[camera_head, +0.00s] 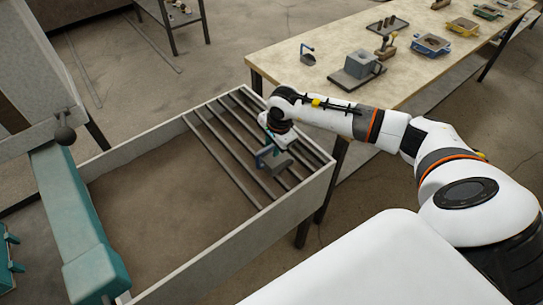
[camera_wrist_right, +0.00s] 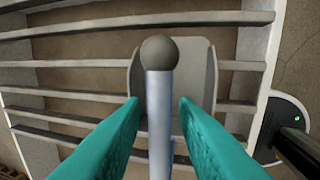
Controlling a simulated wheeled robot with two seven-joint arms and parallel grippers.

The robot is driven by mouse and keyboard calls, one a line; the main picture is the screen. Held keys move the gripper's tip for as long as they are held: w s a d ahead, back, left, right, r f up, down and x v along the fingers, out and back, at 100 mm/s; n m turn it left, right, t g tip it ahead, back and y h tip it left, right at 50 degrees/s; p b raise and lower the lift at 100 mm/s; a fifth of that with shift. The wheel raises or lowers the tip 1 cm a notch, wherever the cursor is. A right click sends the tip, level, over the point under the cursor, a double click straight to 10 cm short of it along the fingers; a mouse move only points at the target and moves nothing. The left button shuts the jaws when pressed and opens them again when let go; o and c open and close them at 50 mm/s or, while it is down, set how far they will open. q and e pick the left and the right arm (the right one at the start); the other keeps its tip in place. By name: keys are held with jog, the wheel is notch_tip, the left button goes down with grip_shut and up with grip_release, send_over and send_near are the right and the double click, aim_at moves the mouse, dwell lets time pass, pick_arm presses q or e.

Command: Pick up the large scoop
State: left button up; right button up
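The large scoop, with a grey pan (camera_head: 278,166), is at the slatted rack in the head view, beneath my right gripper (camera_head: 268,149). In the right wrist view its pale rod handle with a dark ball end (camera_wrist_right: 160,52) points up the picture, in front of a grey plate (camera_wrist_right: 201,70). The teal fingers of my right gripper (camera_wrist_right: 158,104) stand on both sides of the handle, with a gap showing on each side. The gripper is open around the handle. The lower handle is partly hidden. My left gripper is not in view.
The rack's dark bars (camera_head: 222,150) cross one end of a walled bin (camera_head: 240,233). A wooden table (camera_head: 300,75) behind holds a small blue-handled scoop (camera_head: 307,56), a grey block mould (camera_head: 357,67) and several coloured boxes. A teal beam (camera_head: 75,215) stands at the left.

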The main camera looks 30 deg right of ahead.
grip_shut()
jog(key=shift+r, duration=0.15)
